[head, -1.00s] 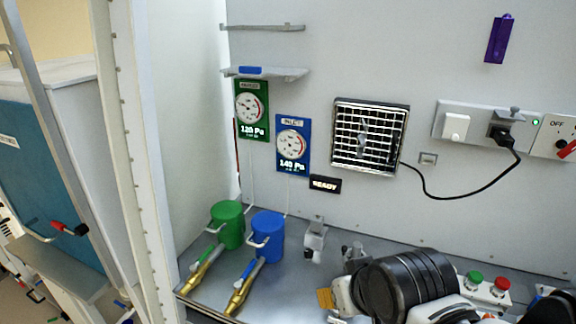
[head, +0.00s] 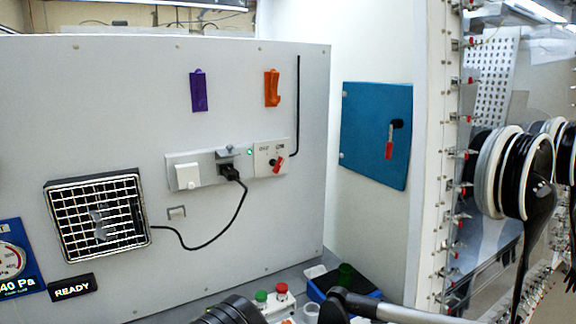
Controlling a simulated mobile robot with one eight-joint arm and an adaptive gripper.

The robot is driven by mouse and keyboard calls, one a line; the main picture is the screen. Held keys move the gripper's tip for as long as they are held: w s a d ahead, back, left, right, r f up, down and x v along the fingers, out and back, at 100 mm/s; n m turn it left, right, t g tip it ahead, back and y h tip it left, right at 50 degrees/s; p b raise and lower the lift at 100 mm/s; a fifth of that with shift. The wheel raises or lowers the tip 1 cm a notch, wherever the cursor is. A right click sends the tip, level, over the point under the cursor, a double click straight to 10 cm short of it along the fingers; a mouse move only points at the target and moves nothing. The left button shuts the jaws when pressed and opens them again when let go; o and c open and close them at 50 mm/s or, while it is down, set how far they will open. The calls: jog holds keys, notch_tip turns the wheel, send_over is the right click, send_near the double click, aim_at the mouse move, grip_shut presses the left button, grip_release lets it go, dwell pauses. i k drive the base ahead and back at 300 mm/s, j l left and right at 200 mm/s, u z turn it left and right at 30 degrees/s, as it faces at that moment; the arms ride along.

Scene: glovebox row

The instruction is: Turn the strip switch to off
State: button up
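The power strip (head: 210,170) is a pale bar on the grey back panel in the head view. At its right end is a white switch plate (head: 263,160) with an OFF label at its left and a second label, too small to read surely, at its right. The strip switch (head: 277,165) is a small red rotary handle on this plate, slanted below the right-hand label; its exact setting is hard to read. A small green lamp (head: 250,152) glows beside the plate. A black plug (head: 230,172) sits in the strip. My gripper is not clearly seen.
A black cable (head: 228,225) loops from the plug to a grilled unit (head: 97,215). Purple (head: 198,91) and orange (head: 272,88) holders hang above. A blue panel with a red handle (head: 376,135) is at right. Green and red buttons (head: 281,290) stand below.

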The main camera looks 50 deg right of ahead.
aim_at(280, 160)
jog(key=z, duration=1.3)
